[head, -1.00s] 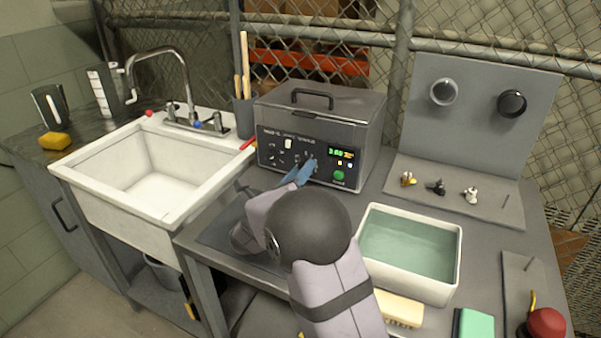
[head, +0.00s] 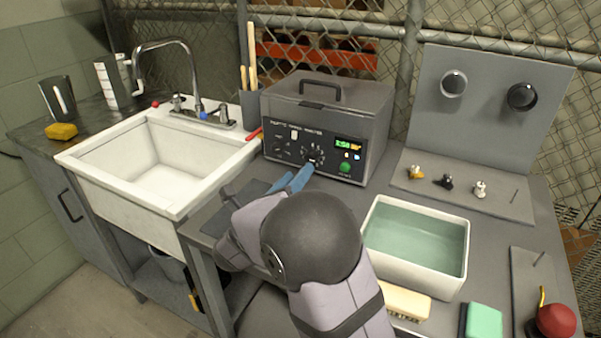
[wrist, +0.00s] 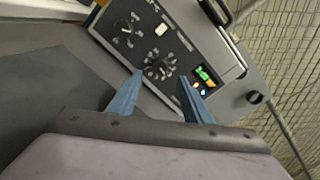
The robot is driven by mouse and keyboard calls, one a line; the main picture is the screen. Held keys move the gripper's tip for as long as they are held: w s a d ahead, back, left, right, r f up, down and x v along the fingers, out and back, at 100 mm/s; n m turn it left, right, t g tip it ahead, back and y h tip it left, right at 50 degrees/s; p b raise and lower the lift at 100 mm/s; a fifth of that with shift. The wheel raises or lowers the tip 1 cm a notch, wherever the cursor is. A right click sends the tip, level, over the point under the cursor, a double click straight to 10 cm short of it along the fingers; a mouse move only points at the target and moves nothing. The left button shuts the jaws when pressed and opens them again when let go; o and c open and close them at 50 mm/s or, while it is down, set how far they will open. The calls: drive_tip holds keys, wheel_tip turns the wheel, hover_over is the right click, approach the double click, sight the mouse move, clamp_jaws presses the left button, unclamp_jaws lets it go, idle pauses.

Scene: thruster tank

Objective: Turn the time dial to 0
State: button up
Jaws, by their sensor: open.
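The grey ultrasonic-cleaner-like box (head: 330,110) stands at the back of the bench with a black control panel on its front. Two dials with white marks sit on the panel: a left dial (head: 279,150) and a right dial (head: 313,155). In the wrist view the nearer dial (wrist: 160,67) lies just beyond my fingertips, and the other dial (wrist: 126,33) is farther up and left. I cannot read which is labelled time. My gripper (head: 296,174) has blue fingers, open and empty, a little in front of the right dial. The green display (head: 343,143) is lit; its digits are hard to read.
A white basin of water (head: 415,245) stands right of my arm. The white sink (head: 160,165) is on the left, with a red-handled tool (head: 254,134) by its rim. A green button (head: 345,167) sits below the display.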

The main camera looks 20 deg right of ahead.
sight(309, 160)
drive_tip(key=shift+s+a, duration=0.2)
drive_tip(key=shift+s, duration=0.05)
drive_tip(key=shift+a+r+m+p, duration=0.1)
drive_tip(key=shift+r+m+p, duration=0.05)
drive_tip(key=shift+m+p, duration=0.7)
drive_tip(key=shift+s+m+p, duration=0.15)
drive_tip(key=shift+m+p, duration=0.2)
drive_tip(key=shift+m, duration=0.6)
drive_tip(key=shift+p+x, duration=0.85)
drive_tip(key=shift+x, duration=2.75)
drive_tip(key=c, duration=1.1)
drive_tip(key=shift+f, duration=0.25)
